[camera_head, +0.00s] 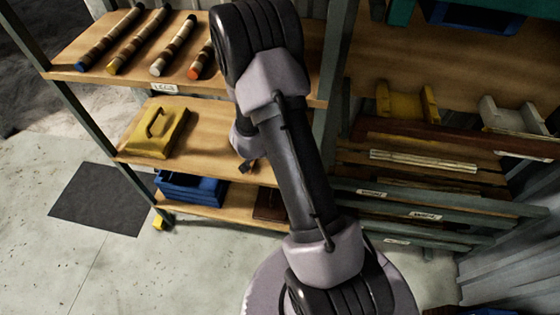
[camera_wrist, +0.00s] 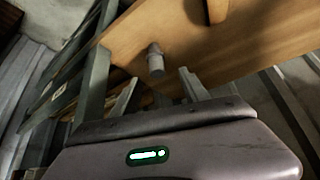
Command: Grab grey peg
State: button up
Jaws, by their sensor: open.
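The grey peg (camera_wrist: 155,60) is a short, light grey cylinder at the wooden shelf board (camera_wrist: 125,38) in the wrist view. My gripper (camera_wrist: 159,75) is open, with one finger to the left of the peg and one to the right in the picture. The peg's near end shows between the fingertips. I cannot tell whether either finger touches it. In the head view my arm covers the middle, and I cannot make out the grey peg there.
Striped poles with coloured ends (camera_head: 172,45) lie on the upper shelf. A yellow case (camera_head: 157,133) sits on the shelf below, and a blue crate (camera_head: 190,188) lower down. A rack with yellow (camera_head: 408,100) and white saddles stands right. Floor at left is clear around a dark mat (camera_head: 102,198).

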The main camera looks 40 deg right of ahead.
jog(key=b+x, duration=0.1)
jog(key=x, duration=0.3)
jog(key=shift+d+f, duration=0.1)
jog(key=shift+f, duration=0.05)
jog(key=b+x, duration=0.4)
jog(key=x, duration=0.1)
jog(key=shift+s+f, duration=0.15)
jog(key=shift+s, duration=0.15)
grip_shut()
